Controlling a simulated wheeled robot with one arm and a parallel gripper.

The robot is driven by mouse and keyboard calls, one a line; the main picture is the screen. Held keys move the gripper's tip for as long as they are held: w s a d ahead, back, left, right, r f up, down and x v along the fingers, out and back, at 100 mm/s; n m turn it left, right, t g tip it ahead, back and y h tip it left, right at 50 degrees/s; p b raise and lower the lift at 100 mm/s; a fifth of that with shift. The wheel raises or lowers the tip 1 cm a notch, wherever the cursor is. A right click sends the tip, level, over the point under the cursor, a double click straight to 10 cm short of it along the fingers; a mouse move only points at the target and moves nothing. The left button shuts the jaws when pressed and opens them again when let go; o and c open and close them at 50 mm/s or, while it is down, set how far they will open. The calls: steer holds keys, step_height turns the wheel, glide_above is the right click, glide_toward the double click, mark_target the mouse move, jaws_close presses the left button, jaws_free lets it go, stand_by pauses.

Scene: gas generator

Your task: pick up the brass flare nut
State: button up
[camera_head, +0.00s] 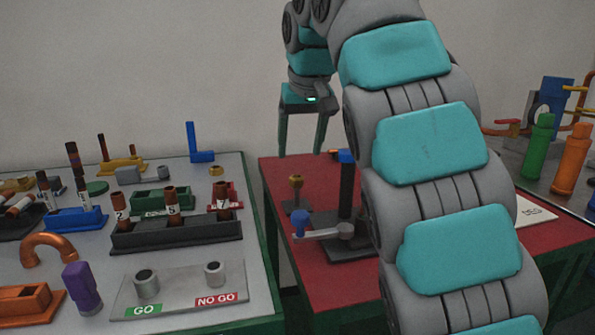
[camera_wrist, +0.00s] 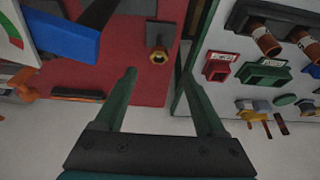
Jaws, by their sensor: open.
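A brass, nut-like piece (camera_head: 297,181) sits on top of a short dark post on the red table in the head view. In the wrist view its brass ring (camera_wrist: 159,57) shows end-on, just beyond my fingertips and roughly midway between them. A second small gold piece (camera_head: 216,170) lies at the back right of the grey table; I cannot tell for sure which is the flare nut. My gripper (camera_head: 300,154) points down, open and empty, above the back of the red table. Its two green fingers (camera_wrist: 158,72) are wide apart in the wrist view.
A dark stand with a blue-knobbed lever (camera_head: 301,224) stands just right of the post. The grey table (camera_head: 262,290) at left holds racks of tubes, coloured blocks and a GO/NO GO plate (camera_head: 180,287). Green and orange cylinders (camera_head: 571,158) stand at far right.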

mark_target(297, 185)
steer(key=shift+b+x, duration=0.75)
steer(key=shift+x, duration=3.2)
steer(key=shift+w, duration=0.15)
steer(key=shift+r, duration=0.1)
steer(key=c, duration=0.9)
steer(key=shift+c, duration=0.2)
steer(key=shift+r, duration=0.1)
